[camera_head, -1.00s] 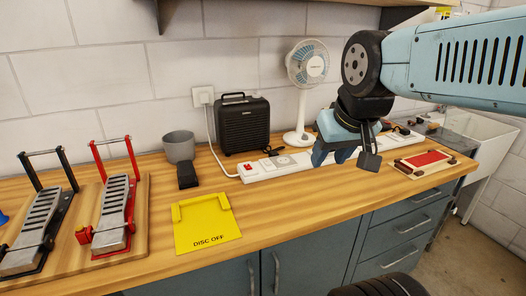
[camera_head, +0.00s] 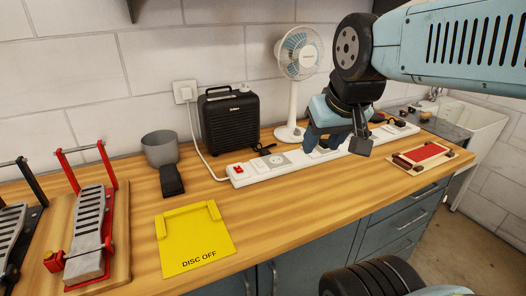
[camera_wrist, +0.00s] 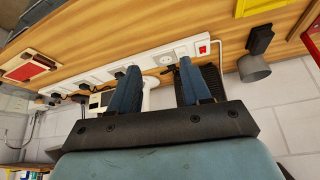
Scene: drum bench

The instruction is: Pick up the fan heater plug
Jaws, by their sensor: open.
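A long white power strip (camera_head: 240,180) lies along the back of the bench. A black plug (camera_head: 263,149) with a short cord lies beside the strip, by the black heater (camera_head: 228,122). More dark plugs (camera_head: 377,118) sit toward the strip's right end; in the wrist view, dark plugs (camera_wrist: 84,85) show left of my fingers. I cannot tell for certain which plug is the fan heater's. My gripper (camera_head: 336,146) is open and empty, in front of the strip's middle in the picture. In the wrist view my gripper (camera_wrist: 160,72) has its fingers apart, a socket showing between them.
A white fan (camera_head: 298,75) stands behind the strip, close to my gripper. A red-topped board (camera_head: 425,155) lies right. The bench front is clear in the middle.

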